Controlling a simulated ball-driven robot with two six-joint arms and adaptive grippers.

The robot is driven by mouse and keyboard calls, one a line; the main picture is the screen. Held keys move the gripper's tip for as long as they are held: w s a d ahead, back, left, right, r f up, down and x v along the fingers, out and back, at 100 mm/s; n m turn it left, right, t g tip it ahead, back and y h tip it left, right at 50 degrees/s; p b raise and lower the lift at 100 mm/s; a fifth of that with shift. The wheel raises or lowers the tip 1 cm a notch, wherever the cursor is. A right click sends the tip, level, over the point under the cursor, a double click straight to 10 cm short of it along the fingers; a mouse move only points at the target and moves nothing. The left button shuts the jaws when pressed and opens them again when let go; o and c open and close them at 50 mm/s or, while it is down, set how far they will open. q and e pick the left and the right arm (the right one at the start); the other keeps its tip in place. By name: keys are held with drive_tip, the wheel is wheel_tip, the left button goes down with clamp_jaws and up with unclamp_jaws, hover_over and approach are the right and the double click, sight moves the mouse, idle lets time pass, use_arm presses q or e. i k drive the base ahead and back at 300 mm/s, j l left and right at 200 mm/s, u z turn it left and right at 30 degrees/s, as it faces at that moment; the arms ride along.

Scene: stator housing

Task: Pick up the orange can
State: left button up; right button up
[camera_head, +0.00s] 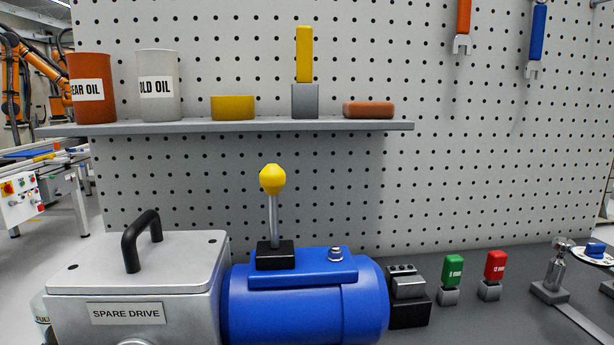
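An orange-brown can (97,110) with a white label ending in "EAR OIL" stands upright at the left end of the grey shelf (270,126). A light grey can (158,108) with a partly visible label reading "LD OIL" stands just to its right, with a small gap between them. Neither of my grippers is in the head view.
The shelf also holds a yellow tin (233,107), a yellow-handled tool in a grey block (305,97) and a reddish block (369,110). Below stand a grey "SPARE DRIVE" housing (190,270) and a blue motor (300,310) with a yellow-knobbed lever (273,200). A pegboard (450,150) backs the bench.

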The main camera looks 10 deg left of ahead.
sight(90, 74)
drive_tip(key=u, duration=1.4)
